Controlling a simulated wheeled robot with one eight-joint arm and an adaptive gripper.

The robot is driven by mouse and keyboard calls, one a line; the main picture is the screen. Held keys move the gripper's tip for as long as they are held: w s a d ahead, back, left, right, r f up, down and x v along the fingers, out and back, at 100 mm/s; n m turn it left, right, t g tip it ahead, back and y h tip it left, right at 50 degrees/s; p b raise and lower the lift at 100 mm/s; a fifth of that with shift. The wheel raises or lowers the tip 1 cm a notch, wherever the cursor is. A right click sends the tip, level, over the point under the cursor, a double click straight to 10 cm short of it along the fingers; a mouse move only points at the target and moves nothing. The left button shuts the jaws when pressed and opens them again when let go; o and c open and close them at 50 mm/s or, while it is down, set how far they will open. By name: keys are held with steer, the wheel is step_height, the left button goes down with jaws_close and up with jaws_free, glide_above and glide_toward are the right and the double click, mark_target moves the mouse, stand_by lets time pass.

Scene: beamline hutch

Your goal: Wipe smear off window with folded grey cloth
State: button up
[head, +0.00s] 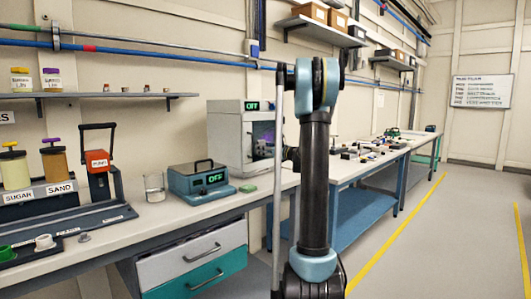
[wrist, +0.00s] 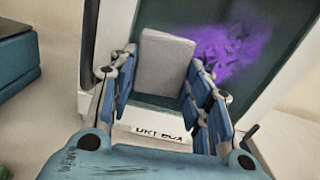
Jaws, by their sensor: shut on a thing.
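The folded grey cloth (wrist: 166,62) is held between the two blue-padded fingers of my gripper (wrist: 162,82) in the wrist view. The cloth is in front of the dark window (wrist: 130,28) of a white cabinet; I cannot tell whether it touches the pane. The purple smear (wrist: 235,48) is on the window, right of the cloth, and its lower edge is partly behind the right finger. In the head view the white cabinet (head: 226,135) stands on the bench, its window partly hidden by my arm. The cloth is not discernible there.
Sugar and sand dispensers (head: 54,165) are farther left. A second bench (head: 355,168) with small parts stretches back right. The floor on the right is clear.

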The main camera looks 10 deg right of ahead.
mark_target(259, 138)
steer(key=shift+w+a, duration=0.35)
steer(key=shift+w, duration=0.15)
steer(key=shift+d, duration=0.1)
stand_by(0.3)
steer(key=shift+w+d+r, duration=0.4)
steer(key=shift+w+d, duration=0.8)
steer(key=shift+d, duration=0.35)
steer(key=shift+w+d+r, duration=0.4)
steer(key=shift+w+d, duration=0.8)
steer(key=shift+d, duration=0.35)
steer(key=shift+w+d+r, duration=0.4)
steer(key=shift+w+d, duration=0.8)
steer(key=shift+d, duration=0.35)
steer(key=shift+s+a, duration=1.2)
steer(key=shift+a, duration=0.4)
steer(key=shift+s+a, duration=1.2)
steer(key=shift+a, duration=0.4)
steer(key=shift+s+a, duration=1.2)
steer(key=shift+a, duration=0.4)
steer(key=shift+w+r, duration=0.2)
steer(key=shift+r, duration=1)
steer(key=shift+c, duration=0.3)
steer(key=shift+w+d, duration=1.15)
steer(key=shift+d, duration=0.5)
steer(key=shift+w+d, duration=1.15)
steer(key=shift+d, duration=0.45)
steer(key=shift+w+d, duration=1.15)
steer(key=shift+d, duration=0.5)
